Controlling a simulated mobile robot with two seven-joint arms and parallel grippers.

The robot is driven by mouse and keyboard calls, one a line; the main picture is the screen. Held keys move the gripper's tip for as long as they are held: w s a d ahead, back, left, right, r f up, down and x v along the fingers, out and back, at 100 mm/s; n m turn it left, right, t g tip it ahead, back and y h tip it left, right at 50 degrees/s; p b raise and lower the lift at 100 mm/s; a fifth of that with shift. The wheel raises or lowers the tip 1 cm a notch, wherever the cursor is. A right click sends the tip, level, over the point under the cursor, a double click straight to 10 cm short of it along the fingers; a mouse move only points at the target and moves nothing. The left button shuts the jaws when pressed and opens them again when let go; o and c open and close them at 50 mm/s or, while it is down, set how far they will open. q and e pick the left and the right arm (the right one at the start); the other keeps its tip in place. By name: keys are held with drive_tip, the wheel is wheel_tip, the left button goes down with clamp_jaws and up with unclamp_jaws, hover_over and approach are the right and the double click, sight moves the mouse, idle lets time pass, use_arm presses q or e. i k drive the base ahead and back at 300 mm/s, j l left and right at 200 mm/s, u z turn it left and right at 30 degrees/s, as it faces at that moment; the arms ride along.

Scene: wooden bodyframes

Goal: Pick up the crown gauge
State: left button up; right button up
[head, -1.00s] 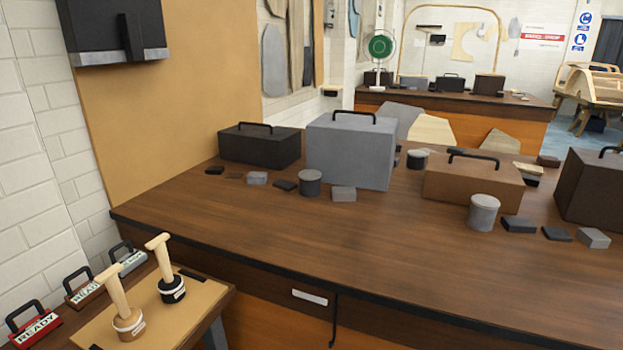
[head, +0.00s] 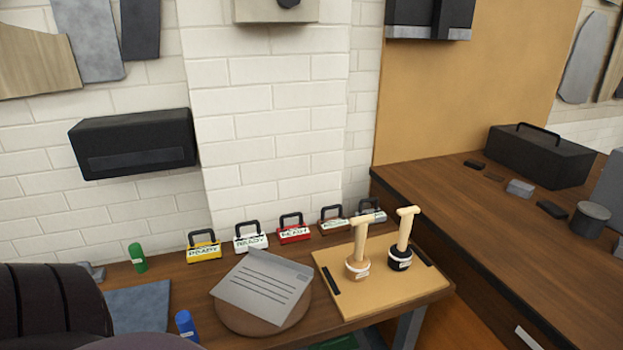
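Two T-topped pale wooden pieces stand upright on a tan board (head: 345,297) on the side bench. One has a light wood base with a white band (head: 358,267). The other has a black base with a white band (head: 401,257). I cannot tell from the picture which thing, if either, is the crown gauge. Neither of my grippers shows in the head view.
Left of the board, a grey lined sheet (head: 262,287) lies on a round brown disc (head: 243,321). Several small READY boxes, one of them yellow (head: 204,251), line the wall. A larger brown workbench (head: 480,235) stands at right. A dark ribbed shape (head: 55,305) blocks the lower left.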

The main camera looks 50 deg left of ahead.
sight(258, 239)
drive_tip(key=u, duration=1.9)
drive_tip(key=z, duration=0.1)
